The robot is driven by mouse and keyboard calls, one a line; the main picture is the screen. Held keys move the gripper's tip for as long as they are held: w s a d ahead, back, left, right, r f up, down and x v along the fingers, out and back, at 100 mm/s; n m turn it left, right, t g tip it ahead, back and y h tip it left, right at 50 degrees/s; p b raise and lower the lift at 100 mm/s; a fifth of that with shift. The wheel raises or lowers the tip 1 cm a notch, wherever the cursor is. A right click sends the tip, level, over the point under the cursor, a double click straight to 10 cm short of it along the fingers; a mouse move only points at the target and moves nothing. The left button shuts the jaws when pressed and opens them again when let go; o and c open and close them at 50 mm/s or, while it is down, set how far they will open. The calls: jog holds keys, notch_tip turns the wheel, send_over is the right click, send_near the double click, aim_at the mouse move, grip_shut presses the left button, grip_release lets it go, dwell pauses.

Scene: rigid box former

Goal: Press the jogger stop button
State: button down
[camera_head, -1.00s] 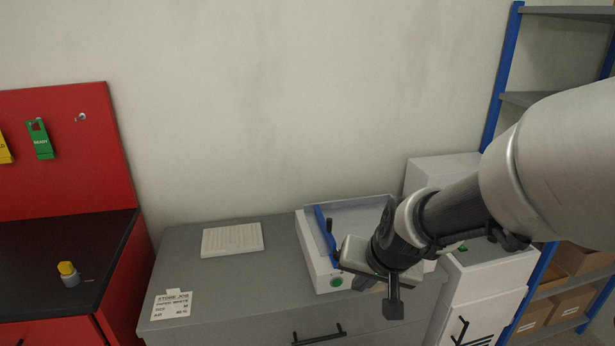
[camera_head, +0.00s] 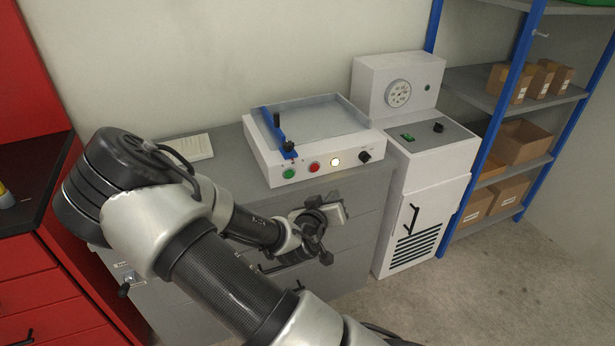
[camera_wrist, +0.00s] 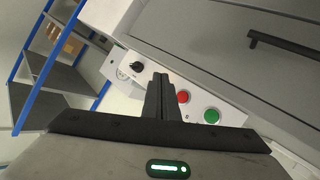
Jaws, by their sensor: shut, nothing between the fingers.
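The jogger is a white box (camera_head: 262,160) with a blue bar, standing on the grey cabinet. Its front panel carries a green button (camera_head: 289,173), a red button (camera_head: 314,167), a lit white button and a black knob. The red button, apparently the stop, also shows in the wrist view (camera_wrist: 183,97), just right of my finger ends. My gripper (camera_head: 318,218) is below and in front of the panel, apart from it as seen in the head view. In the wrist view its dark fingers (camera_wrist: 159,88) are together and empty, and they hide the white button.
A white machine (camera_head: 430,150) with a dial stands right of the grey cabinet (camera_head: 350,250). A blue-framed shelf (camera_head: 480,190) with cardboard boxes is further right. A white pad (camera_head: 190,147) lies left of the jogger. Floor at the lower right is clear.

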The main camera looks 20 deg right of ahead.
aim_at(315, 168)
jog(key=shift+w+r, duration=0.15)
jog(key=shift+w, duration=0.1)
jog(key=shift+w+a+b, duration=0.15)
jog(key=shift+w+b, duration=0.35)
jog(key=shift+w, duration=3.8)
jog(key=shift+w, duration=0.4)
jog(key=shift+w+b, duration=0.35)
jog(key=shift+w, duration=0.1)
jog(key=shift+s, duration=0.85)
